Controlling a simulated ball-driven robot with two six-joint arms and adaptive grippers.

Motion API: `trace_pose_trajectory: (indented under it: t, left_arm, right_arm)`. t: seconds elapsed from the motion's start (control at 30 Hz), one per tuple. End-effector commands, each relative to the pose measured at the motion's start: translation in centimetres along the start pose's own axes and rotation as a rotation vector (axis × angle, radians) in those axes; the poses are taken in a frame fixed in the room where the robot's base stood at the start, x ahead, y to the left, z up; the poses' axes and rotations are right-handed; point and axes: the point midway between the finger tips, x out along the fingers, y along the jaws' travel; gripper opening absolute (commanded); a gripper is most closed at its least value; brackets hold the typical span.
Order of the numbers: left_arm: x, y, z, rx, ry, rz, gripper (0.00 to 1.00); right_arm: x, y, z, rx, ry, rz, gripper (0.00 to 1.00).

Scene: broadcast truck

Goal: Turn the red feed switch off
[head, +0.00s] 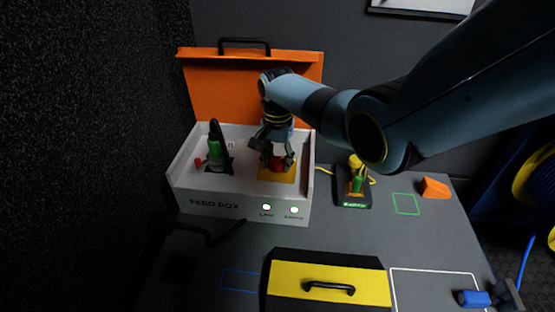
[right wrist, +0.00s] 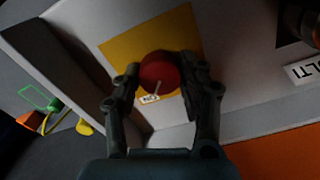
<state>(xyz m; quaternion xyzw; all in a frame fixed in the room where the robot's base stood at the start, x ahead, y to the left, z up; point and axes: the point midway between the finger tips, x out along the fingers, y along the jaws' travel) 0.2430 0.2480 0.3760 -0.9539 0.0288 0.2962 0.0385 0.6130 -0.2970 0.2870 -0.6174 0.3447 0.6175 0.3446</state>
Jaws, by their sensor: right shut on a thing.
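The red feed switch (head: 277,164) is a round knob on a yellow plate (head: 268,176) inside the white feed box (head: 200,197). My right gripper (head: 276,160) reaches down into the box and is shut on the knob. In the right wrist view the red knob (right wrist: 158,68) sits between the two fingers of the right gripper (right wrist: 160,78). A pale pointer line shows on the knob beside a small white label, whose text I cannot read surely. Two lamps (head: 267,207) on the box front are lit. My left gripper is not in view.
The box's orange lid (head: 225,85) stands open behind. A black-and-green connector (head: 214,150) stands in the box's left part. A yellow-and-green plug (head: 356,178) stands right of the box. A yellow case (head: 330,275) is in front. An orange wedge (head: 434,188) lies right.

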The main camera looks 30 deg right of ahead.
Motion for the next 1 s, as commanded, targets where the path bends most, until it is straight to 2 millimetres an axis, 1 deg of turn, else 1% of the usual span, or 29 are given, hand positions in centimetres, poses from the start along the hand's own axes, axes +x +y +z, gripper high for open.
trace_pose_trajectory:
  t: [0.27, 0.37, 0.47, 0.67, 1.0]
  left_arm:
    - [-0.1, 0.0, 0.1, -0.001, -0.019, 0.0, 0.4]
    - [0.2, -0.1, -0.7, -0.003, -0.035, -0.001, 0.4]
    - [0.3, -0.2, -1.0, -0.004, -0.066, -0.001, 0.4]
    - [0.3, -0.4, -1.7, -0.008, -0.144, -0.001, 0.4]
    - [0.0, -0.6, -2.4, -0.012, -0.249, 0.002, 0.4]
  right_arm:
    - [-0.1, 0.0, 0.0, -0.032, 0.0, 0.0, 0.09]
    - [-0.1, 0.0, 0.0, -0.072, 0.0, 0.0, 0.09]
    - [-0.2, 0.0, 0.0, -0.131, 0.0, 0.0, 0.09]
    - [-0.3, -0.1, 0.0, -0.296, 0.001, -0.001, 0.09]
    - [-0.1, 0.0, 0.0, -0.621, 0.0, -0.001, 0.09]
